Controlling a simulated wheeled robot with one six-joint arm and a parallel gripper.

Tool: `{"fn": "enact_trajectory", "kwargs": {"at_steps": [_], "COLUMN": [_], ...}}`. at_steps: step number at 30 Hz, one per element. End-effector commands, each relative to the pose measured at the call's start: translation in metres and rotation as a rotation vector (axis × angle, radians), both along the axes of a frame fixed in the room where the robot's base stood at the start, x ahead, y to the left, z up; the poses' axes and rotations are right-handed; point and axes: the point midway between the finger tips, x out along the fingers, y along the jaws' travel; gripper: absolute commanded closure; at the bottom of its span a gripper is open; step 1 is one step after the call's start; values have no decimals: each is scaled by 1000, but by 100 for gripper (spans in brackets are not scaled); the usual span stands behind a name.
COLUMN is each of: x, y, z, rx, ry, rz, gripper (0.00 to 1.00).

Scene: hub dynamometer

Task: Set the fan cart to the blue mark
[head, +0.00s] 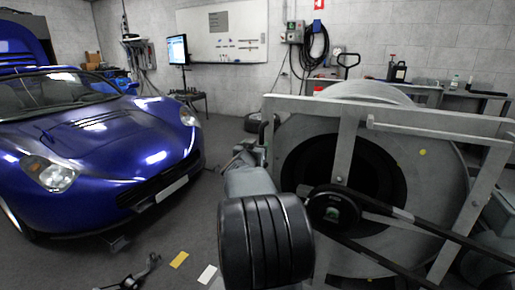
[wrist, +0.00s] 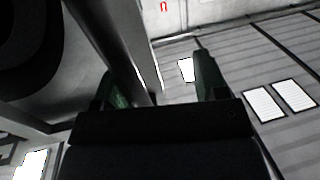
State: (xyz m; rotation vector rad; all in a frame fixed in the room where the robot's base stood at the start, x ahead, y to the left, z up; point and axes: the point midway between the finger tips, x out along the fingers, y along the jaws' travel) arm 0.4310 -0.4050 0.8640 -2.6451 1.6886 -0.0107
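The fan cart appears to be the large grey round drum (head: 420,180) at right, with a dark round opening and a pale frame with a crossbar (head: 440,131). My gripper (head: 243,153) is beside the frame's left side in the head view, small and partly hidden by my arm. In the wrist view my gripper (wrist: 155,85) has its two dark green fingers spread. A grey post (wrist: 118,45) of the frame runs down between or just in front of them; contact cannot be told. No blue mark shows on the floor.
A yellow patch (head: 179,259) and a white patch (head: 207,274) lie on the floor. A blue car (head: 95,150) fills the left side. A metal stand (head: 135,275) is at the lower left. A workbench (head: 430,95) is behind the drum. Grey floor is open between car and drum.

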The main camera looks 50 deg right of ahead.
Motion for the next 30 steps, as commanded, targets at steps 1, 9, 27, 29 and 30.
{"fn": "enact_trajectory", "kwargs": {"at_steps": [1,9,27,29,30], "x": [8,8,0,-1,-2], "y": [6,6,-2,-1,1], "z": [0,-1,-1,-1,0], "rx": [3,5,4,4,4], "ry": [4,5,4,4,3], "rz": [24,26,5,3,3], "gripper": [51,49,56,56,56]}}
